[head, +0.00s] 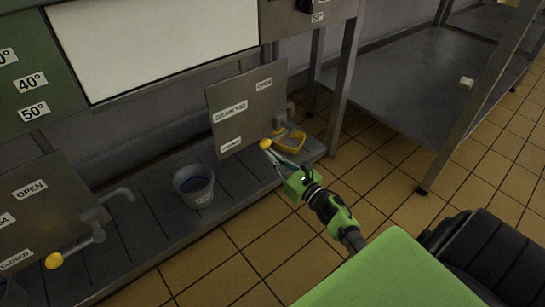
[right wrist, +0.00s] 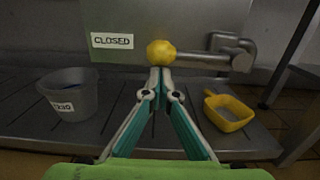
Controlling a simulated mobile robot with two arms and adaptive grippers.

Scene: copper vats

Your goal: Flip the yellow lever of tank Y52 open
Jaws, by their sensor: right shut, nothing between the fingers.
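The OPEN label (head: 264,84) is at the plate's top. My right gripper (right wrist: 160,72) is shut and empty, its fingertips just below the knob in the wrist view; I cannot tell if they touch. My left gripper is not in view.
A grey bucket (head: 194,186) and a yellow scoop (head: 290,141) are on the slatted metal shelf (head: 150,212). Another plate (head: 40,212) with a yellow-knobbed lever (head: 54,260) is at the left. A steel table (head: 410,85) stands at right; the tiled floor between is clear.

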